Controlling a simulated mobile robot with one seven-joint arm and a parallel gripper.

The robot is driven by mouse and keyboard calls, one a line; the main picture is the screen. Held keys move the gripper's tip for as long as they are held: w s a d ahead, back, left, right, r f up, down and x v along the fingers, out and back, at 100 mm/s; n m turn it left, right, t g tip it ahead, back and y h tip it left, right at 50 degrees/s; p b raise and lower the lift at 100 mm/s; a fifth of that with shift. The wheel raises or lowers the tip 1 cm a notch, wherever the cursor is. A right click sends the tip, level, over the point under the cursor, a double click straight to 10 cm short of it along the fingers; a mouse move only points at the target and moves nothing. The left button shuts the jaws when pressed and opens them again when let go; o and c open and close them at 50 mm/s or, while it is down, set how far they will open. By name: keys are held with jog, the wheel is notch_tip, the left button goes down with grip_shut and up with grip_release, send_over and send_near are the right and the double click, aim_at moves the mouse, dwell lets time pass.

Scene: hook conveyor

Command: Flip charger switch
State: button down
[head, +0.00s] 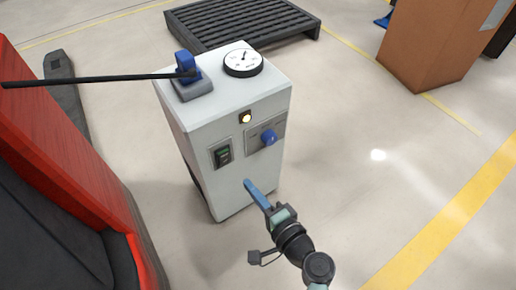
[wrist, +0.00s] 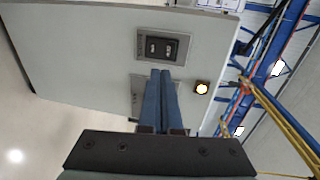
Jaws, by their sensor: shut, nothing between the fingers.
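The charger (head: 222,105) is a pale grey cabinet standing on the floor. Its front carries a dark rocker switch (head: 222,155) with a green part, in a grey plate. In the wrist view the switch (wrist: 162,47) lies just beyond the fingertips, with light marks on it. My gripper (head: 248,184) has long blue fingers, shut and empty. In the head view its tips are below and right of the switch. The wrist view shows the fingers (wrist: 161,74) together, their tips close to the switch plate's edge; whether they touch the cabinet cannot be told.
A blue knob (head: 268,137) and a lit lamp (head: 246,117) are right of the switch. A blue plug (head: 187,67) with a black cable and a gauge (head: 243,60) sit on top. A red vehicle (head: 75,180) stands left, a dark pallet (head: 240,22) behind.

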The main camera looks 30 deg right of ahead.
aim_at(226, 155)
jog(key=w+b, duration=0.1)
jog(key=w, duration=0.6)
jog(key=shift+w+a+f+b, duration=0.1)
jog(key=shift+w+f+b, duration=0.1)
jog(key=shift+w+b, duration=0.2)
jog(key=shift+w+r, duration=0.1)
jog(key=shift+w, duration=0.4)
jog(key=shift+r, duration=0.1)
jog(key=r+g+p, duration=0.1)
jog(key=p, duration=0.3)
jog(key=shift+w, duration=0.4)
jog(key=shift+f+b, duration=0.45)
jog(key=shift+b, duration=0.1)
jog(key=shift+s, duration=0.15)
